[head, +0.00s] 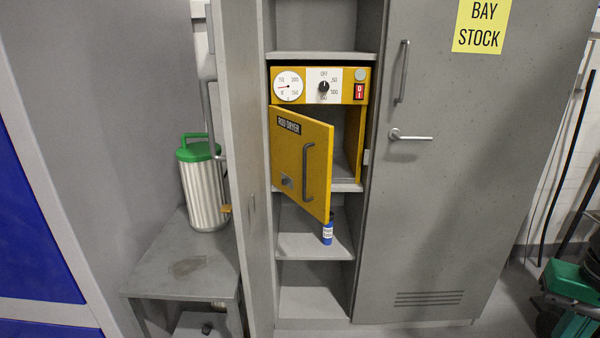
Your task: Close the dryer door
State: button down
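The dryer (347,88) is a yellow box on a shelf inside a grey cabinet. Its front panel has a white dial, a black knob and a red switch. The yellow dryer door (291,158) stands partly open and swings out toward me, its free edge on the right. It has a dark bar handle (308,172), a small latch piece at lower left and a "ROD DRYER" label. Part of the dark interior shows right of the door. My gripper is not in view.
The grey left cabinet door (237,150) stands open; the right one (450,200) is shut. A blue bottle (327,233) stands on the shelf below, partly behind the dryer door. A silver canister (203,185) with green lid stands on a side table (180,268). Green equipment (570,285) is at lower right.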

aim_at(292, 162)
jog(key=k, duration=1.2)
jog(key=u, duration=0.8)
jog(key=i, duration=1.6)
jog(key=z, duration=0.25)
